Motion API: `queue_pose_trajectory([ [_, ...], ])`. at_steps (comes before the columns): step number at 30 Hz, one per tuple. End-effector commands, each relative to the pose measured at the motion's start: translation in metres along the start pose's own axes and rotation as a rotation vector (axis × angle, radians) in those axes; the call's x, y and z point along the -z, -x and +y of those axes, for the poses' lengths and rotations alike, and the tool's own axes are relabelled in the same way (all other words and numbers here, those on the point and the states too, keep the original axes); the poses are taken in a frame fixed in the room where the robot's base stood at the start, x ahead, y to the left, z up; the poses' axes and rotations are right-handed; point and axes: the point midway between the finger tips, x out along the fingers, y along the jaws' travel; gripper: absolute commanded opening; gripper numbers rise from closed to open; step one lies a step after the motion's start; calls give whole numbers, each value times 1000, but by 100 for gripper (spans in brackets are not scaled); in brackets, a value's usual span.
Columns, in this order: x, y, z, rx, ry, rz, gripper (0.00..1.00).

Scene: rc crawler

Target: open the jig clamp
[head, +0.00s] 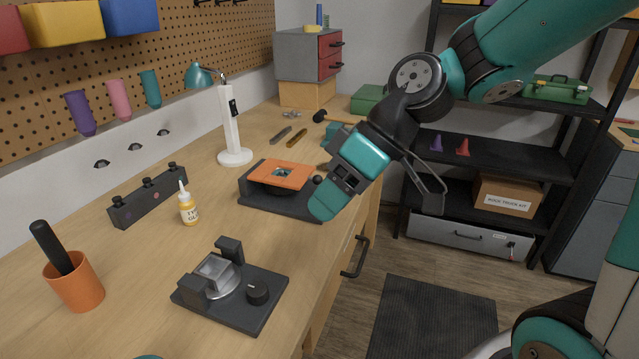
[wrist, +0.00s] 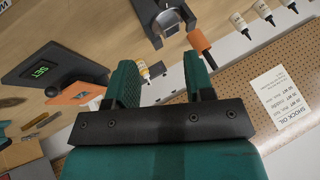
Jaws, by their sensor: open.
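A dark fixture (head: 222,314) with two upright jaws around a clear and silver block (head: 220,276) stands at the front of the bench; it looks like the jig clamp. A round black knob (head: 257,293) with a white mark sits on its right side. The clamp also shows at the top of the wrist view (wrist: 157,30), its knob not clear there. My gripper (head: 335,193) is in the air behind and right of the clamp, apart from it. In the wrist view its two teal fingers (wrist: 160,66) are spread and nothing is held between them.
An orange plate (head: 282,172) on a dark stand lies near my gripper. A glue bottle (head: 188,206), a dark rack (head: 148,197), an orange cup (head: 77,287) and a white lamp (head: 231,130) stand leftward. A panel reading SET (wrist: 52,72) shows in the wrist view.

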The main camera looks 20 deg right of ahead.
Motion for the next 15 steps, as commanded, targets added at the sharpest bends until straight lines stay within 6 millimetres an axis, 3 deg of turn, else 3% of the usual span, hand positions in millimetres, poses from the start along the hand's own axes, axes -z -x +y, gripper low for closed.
queue_pose_trajectory([
  [1, 1, 2, 38, 9, -4, 82, 48],
  [6, -4, 33, 136, -26, 65, 373, 48],
  [10, -23, 60, 187, -96, 107, 540, 48],
  [15, -37, 78, 214, -155, 137, 638, 48],
])
